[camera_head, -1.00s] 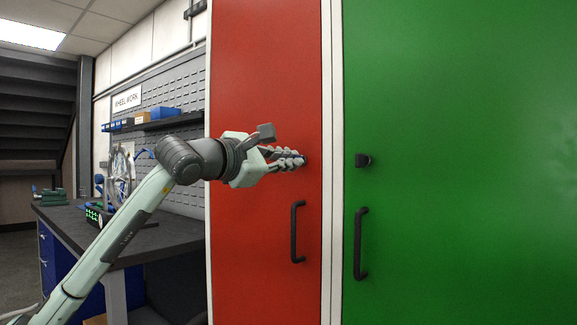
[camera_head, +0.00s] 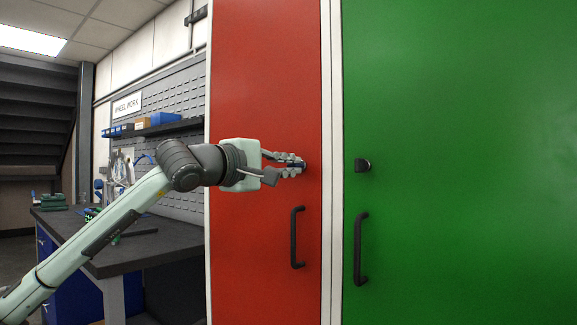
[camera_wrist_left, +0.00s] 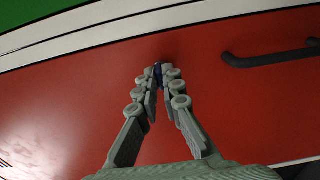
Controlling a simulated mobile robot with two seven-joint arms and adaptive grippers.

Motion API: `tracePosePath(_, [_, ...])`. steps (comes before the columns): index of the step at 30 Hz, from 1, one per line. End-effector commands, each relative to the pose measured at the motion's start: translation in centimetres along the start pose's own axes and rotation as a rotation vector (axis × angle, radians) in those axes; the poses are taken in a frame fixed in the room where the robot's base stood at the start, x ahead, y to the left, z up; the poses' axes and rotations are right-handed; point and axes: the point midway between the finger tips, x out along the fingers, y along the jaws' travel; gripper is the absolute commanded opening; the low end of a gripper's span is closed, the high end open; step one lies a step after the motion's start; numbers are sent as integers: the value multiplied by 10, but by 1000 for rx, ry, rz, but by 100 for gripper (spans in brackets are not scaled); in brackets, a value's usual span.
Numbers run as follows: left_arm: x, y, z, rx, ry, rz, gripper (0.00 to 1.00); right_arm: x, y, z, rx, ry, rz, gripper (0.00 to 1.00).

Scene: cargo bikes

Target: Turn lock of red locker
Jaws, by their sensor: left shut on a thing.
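The red locker (camera_head: 262,95) has a tall red door with a black bar handle (camera_head: 297,237). The handle also shows in the left wrist view (camera_wrist_left: 270,58). My left gripper (camera_head: 298,166) is at the door, above the handle, with its fingers pointing at the door. It is shut on the lock of the red locker, a small dark blue piece (camera_wrist_left: 158,72) between the fingertips in the left wrist view. The fingers hide most of the lock, so its exact angle cannot be told. My right gripper is not in view.
A green locker (camera_head: 460,120) stands to the right, with its own dark lock (camera_head: 362,165) and bar handle (camera_head: 361,249). A workbench (camera_head: 150,245) and a pegboard wall stand at the left, behind my left arm.

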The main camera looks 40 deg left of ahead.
Motion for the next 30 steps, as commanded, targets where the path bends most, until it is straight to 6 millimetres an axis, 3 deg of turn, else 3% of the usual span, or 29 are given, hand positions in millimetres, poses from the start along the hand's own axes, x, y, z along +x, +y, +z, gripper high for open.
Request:
tracePosePath(16, [0, -1, 0, 28, -1, -1, 0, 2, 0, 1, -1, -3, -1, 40])
tracePosePath(18, [0, -1, 0, 28, -1, -1, 13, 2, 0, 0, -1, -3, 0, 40])
tracePosePath(22, [0, 0, 0, 27, -1, -1, 28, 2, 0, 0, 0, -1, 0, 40])
tracePosePath(30, [0, 0, 0, 26, 0, 0, 28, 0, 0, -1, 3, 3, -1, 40])
